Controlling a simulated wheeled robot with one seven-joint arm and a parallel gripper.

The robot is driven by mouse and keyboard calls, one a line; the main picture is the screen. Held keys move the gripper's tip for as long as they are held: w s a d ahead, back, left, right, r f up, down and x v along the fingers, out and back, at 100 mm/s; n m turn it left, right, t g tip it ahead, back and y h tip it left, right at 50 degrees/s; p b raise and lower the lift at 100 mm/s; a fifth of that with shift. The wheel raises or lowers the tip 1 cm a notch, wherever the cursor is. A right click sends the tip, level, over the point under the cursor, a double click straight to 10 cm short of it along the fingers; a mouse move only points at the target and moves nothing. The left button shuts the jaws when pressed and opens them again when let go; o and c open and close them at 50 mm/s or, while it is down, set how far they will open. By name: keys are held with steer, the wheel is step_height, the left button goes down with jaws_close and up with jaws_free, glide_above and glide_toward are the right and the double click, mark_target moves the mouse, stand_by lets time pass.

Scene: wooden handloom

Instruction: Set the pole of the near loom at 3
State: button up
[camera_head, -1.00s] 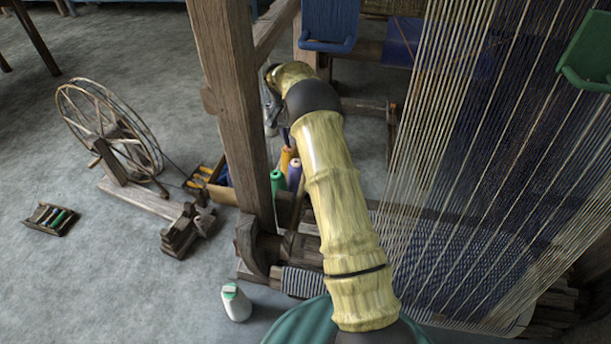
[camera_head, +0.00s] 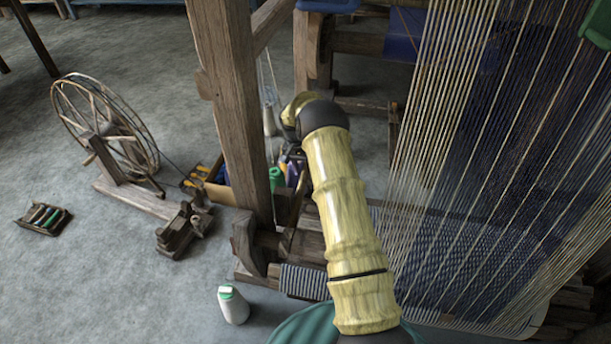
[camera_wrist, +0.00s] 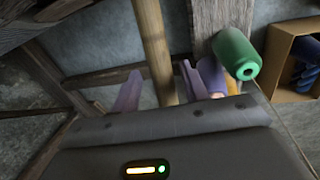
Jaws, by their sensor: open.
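The near loom's wooden frame post (camera_head: 230,110) stands left of my arm in the head view, with its warp threads (camera_head: 480,150) on the right. In the wrist view, a light brown round pole (camera_wrist: 155,50) runs down from the top edge. My gripper (camera_wrist: 158,90) is open, and the pole lies between its two purplish fingers in this view. I cannot tell how far the pole is from the fingers or whether they touch. Its lower end is hidden behind my gripper's body. My arm covers this part in the head view. No number marks are readable.
A green spool (camera_wrist: 236,52) and a lilac one are close to the right finger. A box (camera_wrist: 292,60) with blue spools stands further right. A spinning wheel (camera_head: 105,130) and a white-green cone (camera_head: 233,305) stand on the floor. Grey floor at left is mostly free.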

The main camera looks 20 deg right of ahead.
steer(key=shift+f, duration=0.8)
jaws_close()
